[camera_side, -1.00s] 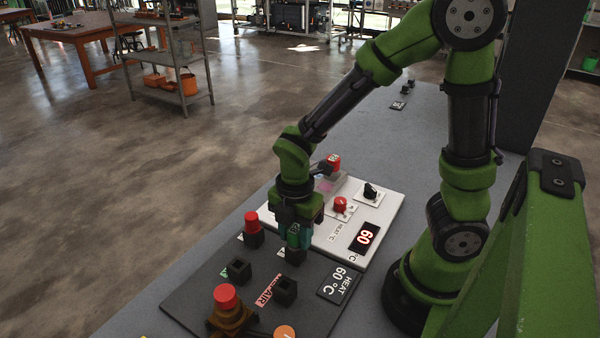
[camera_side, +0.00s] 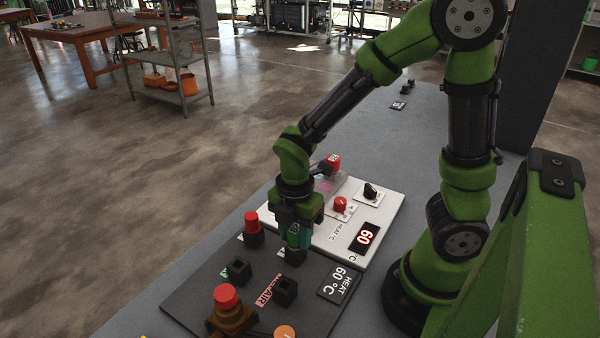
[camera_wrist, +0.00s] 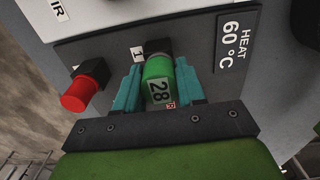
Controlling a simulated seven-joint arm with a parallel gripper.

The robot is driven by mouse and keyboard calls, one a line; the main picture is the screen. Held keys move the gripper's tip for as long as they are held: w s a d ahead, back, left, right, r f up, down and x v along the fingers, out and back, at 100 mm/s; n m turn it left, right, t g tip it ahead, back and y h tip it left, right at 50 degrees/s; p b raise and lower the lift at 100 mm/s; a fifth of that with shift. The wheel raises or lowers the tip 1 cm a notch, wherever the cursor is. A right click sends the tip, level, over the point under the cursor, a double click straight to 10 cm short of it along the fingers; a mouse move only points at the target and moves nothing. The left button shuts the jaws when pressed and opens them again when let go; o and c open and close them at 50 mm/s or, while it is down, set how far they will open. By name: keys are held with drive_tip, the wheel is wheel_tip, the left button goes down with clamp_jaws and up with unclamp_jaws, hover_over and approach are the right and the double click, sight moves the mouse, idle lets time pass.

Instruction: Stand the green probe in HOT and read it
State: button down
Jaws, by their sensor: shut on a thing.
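My gripper (camera_side: 297,246) points down at the dark panel (camera_side: 205,302), near its edge by the white unit. In the wrist view, its teal fingers (camera_wrist: 156,90) are shut on the green probe (camera_wrist: 158,80), which shows "28" on its face. A black block (camera_wrist: 158,46) shows at the probe's far end, beside a small "1" label. I cannot tell whether the probe is seated in it or just above it. In the side view the fingers mostly hide the probe. I cannot read a HOT label.
A red-capped probe (camera_side: 252,222) stands to the left of my gripper. Black sockets (camera_side: 239,269) with open tops sit on the panel's near part, with a large red knob (camera_side: 225,297). The white unit (camera_side: 385,212) behind carries knobs and a display (camera_side: 365,237) reading 60.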

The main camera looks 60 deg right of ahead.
drive_tip(key=shift+r, duration=0.1)
idle(0.3)
drive_tip(key=shift+r, duration=4.7)
drive_tip(key=shift+d+f, duration=0.1)
drive_tip(key=shift+d, duration=0.15)
drive_tip(key=w+d+r+m, duration=0.1)
drive_tip(key=w+d+m, duration=0.3)
drive_tip(key=d, duration=0.5)
drive_tip(key=w+d+r+m, duration=0.1)
drive_tip(key=w+d+m, duration=0.1)
drive_tip(key=w+d, duration=0.55)
wheel_tip(320, 180, down, 7)
drive_tip(key=s, duration=0.1)
drive_tip(key=shift+d+f, duration=0.15)
